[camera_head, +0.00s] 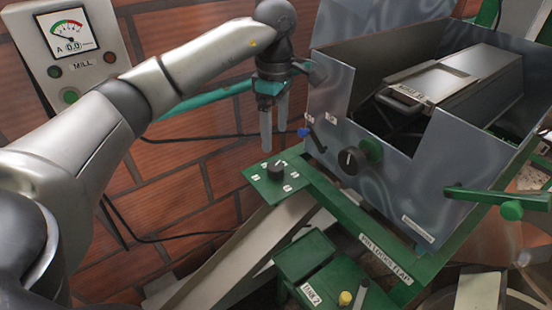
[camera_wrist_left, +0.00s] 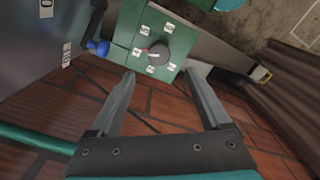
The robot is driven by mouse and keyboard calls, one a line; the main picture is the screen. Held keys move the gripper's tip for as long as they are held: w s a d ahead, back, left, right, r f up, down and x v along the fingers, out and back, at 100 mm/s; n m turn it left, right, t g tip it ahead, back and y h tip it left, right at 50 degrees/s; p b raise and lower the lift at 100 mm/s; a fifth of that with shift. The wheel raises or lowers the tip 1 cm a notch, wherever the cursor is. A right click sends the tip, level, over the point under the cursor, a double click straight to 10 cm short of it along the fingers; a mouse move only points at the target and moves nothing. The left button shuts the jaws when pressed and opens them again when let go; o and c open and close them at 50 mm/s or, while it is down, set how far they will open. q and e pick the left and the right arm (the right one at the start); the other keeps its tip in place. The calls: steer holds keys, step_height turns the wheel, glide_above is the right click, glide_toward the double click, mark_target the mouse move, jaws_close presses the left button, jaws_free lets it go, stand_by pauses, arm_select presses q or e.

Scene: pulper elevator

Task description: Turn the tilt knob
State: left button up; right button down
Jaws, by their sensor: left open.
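A small black dial knob (camera_head: 277,168) sits on a green plate (camera_head: 262,185) with small white labels around it; I cannot read which is the tilt knob. The dial also shows in the left wrist view (camera_wrist_left: 155,55), just beyond the fingertips. A larger black knob (camera_head: 351,160) with a white mark is on the front of the grey metal box. My left gripper (camera_head: 273,140) is open and empty, fingers pointing down, above and slightly behind the dial, apart from it. It also shows in the left wrist view (camera_wrist_left: 160,74). My right gripper is not in view.
A blue-tipped lever (camera_head: 305,132) stands close to the right of my left gripper. The grey metal box (camera_head: 400,185) and a green round knob (camera_head: 370,150) lie farther right. A brick wall (camera_head: 190,175) is behind; a mill gauge panel (camera_head: 75,50) hangs at left.

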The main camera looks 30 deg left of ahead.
mark_target(275, 165)
arm_select(q)
step_height(275, 165, down, 8)
steer(key=shift+r+p, duration=0.1)
steer(key=shift+p, duration=0.45)
steer(key=shift+w+f, duration=0.1)
steer(key=shift+f, duration=0.6)
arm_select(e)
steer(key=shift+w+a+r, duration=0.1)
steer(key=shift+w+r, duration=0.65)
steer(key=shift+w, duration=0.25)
arm_select(q)
steer(key=shift+c, duration=0.3)
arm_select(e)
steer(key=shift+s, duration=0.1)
arm_select(q)
jaws_close()
